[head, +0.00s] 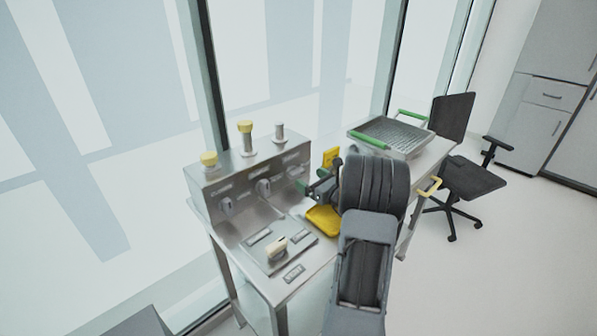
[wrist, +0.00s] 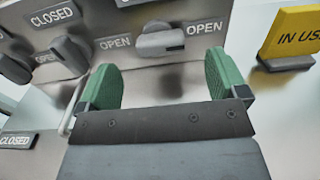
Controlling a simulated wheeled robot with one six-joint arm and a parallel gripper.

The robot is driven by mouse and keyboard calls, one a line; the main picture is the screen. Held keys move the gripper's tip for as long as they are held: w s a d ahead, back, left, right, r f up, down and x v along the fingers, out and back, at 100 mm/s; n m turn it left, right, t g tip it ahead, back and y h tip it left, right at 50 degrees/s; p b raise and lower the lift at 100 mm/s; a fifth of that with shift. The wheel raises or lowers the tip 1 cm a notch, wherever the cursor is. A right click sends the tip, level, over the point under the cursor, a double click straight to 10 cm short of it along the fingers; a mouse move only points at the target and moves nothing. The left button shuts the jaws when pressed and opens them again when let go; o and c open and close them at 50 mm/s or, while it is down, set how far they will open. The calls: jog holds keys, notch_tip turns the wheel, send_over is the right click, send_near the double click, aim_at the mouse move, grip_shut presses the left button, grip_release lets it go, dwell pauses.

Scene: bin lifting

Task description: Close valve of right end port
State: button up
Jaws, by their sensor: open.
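The steel port box (head: 245,182) stands on the bench with three valve knobs on its front. The right end valve (wrist: 165,40) lies horizontal in the wrist view, its handle along the line of the OPEN label (wrist: 205,28) at its right. The middle valve (wrist: 70,55) is turned upright, below a CLOSED label (wrist: 55,15). My gripper (wrist: 163,82) is open and empty, its green-padded fingers apart, facing the box front. The right valve shows beyond and between the fingertips, with no visible contact. In the head view my gripper (head: 318,187) is close to the box's right end.
A yellow IN USE sign (wrist: 290,35) stands right of my fingers. A green-handled basket (head: 390,135) and a chair (head: 470,180) are at the right.

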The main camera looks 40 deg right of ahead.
aim_at(299, 172)
jog(key=shift+w+a+p, duration=0.2)
jog(key=shift+w+a, duration=0.05)
jog(key=shift+w, duration=1.25)
jog(key=shift+w+a+p, duration=0.15)
jog(key=shift+w+a, duration=0.05)
jog(key=shift+w, duration=1.3)
jog(key=c, duration=0.9)
jog(key=shift+c, duration=0.2)
